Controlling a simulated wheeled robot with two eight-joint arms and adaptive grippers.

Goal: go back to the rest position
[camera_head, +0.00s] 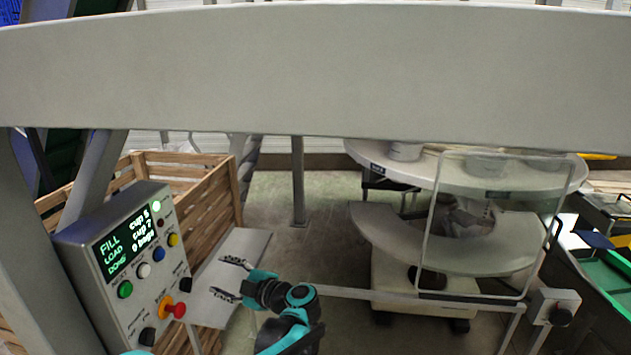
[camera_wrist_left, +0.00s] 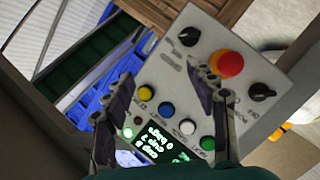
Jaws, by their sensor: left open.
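My left gripper (camera_head: 232,279) is open and empty, to the right of the control box (camera_head: 76,246) in the head view. In the left wrist view its two fingers (camera_wrist_left: 161,108) are spread in front of the box's panel (camera_wrist_left: 185,72). The panel has coloured buttons, black knobs, a red mushroom button (camera_wrist_left: 227,63) and a lit screen (camera_head: 127,241) reading FILL cup 5, LOAD cup 7, DONE 0 bags. I cannot tell from the frames how far the fingertips are from the panel. My right gripper is not in view.
A slatted wooden crate (camera_head: 206,200) stands behind the box, with a grey sloped plate (camera_head: 238,246) beside it. A round table (camera_head: 465,180) with a clear guard (camera_head: 436,226) stands at right. A wide grey beam (camera_head: 320,75) crosses the top. Green trays (camera_head: 608,272) lie far right.

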